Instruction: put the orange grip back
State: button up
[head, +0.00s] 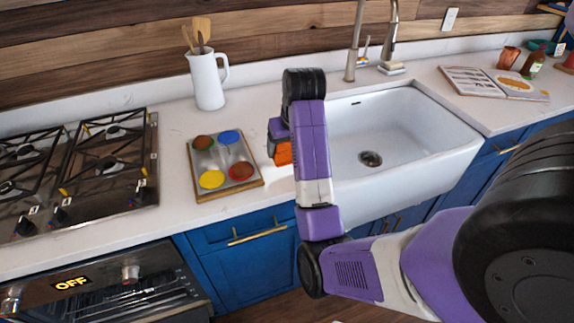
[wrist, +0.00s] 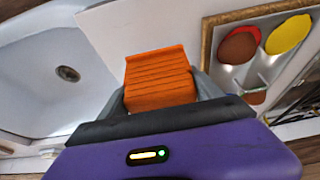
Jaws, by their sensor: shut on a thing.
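My gripper (wrist: 162,92) is shut on the orange grip (wrist: 160,70), a ridged orange block held between its two grey fingers. In the head view the orange grip (head: 284,154) shows partly behind my arm, above the counter between the board and the sink. A wood-framed board (head: 231,193) with a grey face lies to its left on the counter. It bears a brown (head: 204,142), a blue (head: 230,136), a yellow (head: 212,179) and a red (head: 241,171) round patch. In the wrist view the framed board (wrist: 207,50) is at the right, apart from the grip.
The white sink (head: 440,160) is right of my gripper. A stove (head: 95,165) stands left of the board. A white pitcher (head: 208,82) with wooden utensils stands behind it. An open book (head: 490,84), a mug and a bottle are at far right. Bare counter surrounds the board.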

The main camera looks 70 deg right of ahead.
aim_at(287, 157)
jog(key=shift+f+b, duration=0.6)
jog(key=shift+f, duration=1.55)
jog(key=o, duration=1.4)
jog(key=shift+f, duration=0.15)
jog(key=shift+r, duration=0.3)
jog(key=shift+p+v, duration=4.9)
jog(key=shift+v, duration=1)
